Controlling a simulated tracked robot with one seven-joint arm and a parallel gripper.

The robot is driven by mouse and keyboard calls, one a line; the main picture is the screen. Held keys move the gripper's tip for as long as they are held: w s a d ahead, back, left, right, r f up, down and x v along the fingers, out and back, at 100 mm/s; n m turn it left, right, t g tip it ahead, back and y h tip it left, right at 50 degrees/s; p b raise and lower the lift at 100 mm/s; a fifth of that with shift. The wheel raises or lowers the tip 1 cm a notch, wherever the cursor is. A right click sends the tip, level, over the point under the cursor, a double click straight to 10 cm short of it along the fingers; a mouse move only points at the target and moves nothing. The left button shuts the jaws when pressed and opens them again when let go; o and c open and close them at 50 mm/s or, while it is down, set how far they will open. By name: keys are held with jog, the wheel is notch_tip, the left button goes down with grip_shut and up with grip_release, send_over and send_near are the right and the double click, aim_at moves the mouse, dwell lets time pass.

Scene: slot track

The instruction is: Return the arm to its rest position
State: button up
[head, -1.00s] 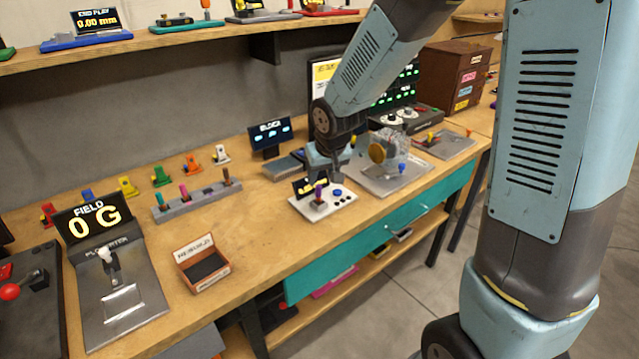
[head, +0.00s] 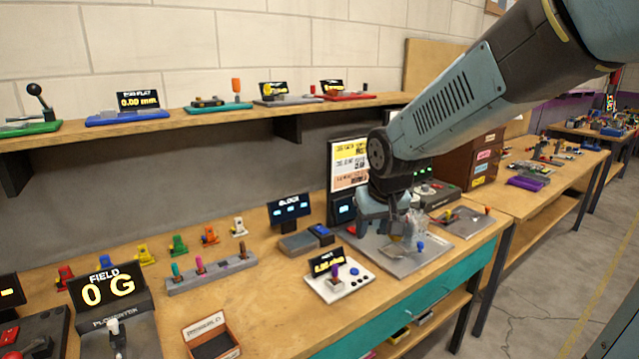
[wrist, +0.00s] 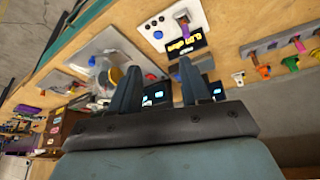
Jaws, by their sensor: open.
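My gripper (head: 383,218) hangs at the end of my arm above the right part of the wooden bench, in front of a small dark display and beside a grey plate device (head: 400,255). In the wrist view my gripper's two fingers (wrist: 157,90) stand apart with nothing between them. Behind them show the white panel (wrist: 170,30) with a purple knob and the dark block displays. In the head view my gripper partly covers the grey device, and I cannot tell how much height separates them.
A shelf (head: 200,118) with several small devices runs along the wall. A brown drawer cabinet (head: 480,160) stands to the right of my arm. A slotted grey rail (head: 212,275), a white panel (head: 340,282) and a FIELD display (head: 108,288) occupy the bench. The floor at the right is open.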

jog(key=s+d+r+m, duration=0.1)
jog(key=s+d+r, duration=0.3)
jog(key=s, duration=0.4)
jog(key=s+d+r+m, duration=0.1)
jog(key=s+d+r, duration=0.3)
jog(key=s+d, duration=0.3)
jog(key=shift+s+d+t+h, duration=0.2)
jog(key=shift+s+t+h, duration=0.15)
jog(key=shift+s, duration=0.7)
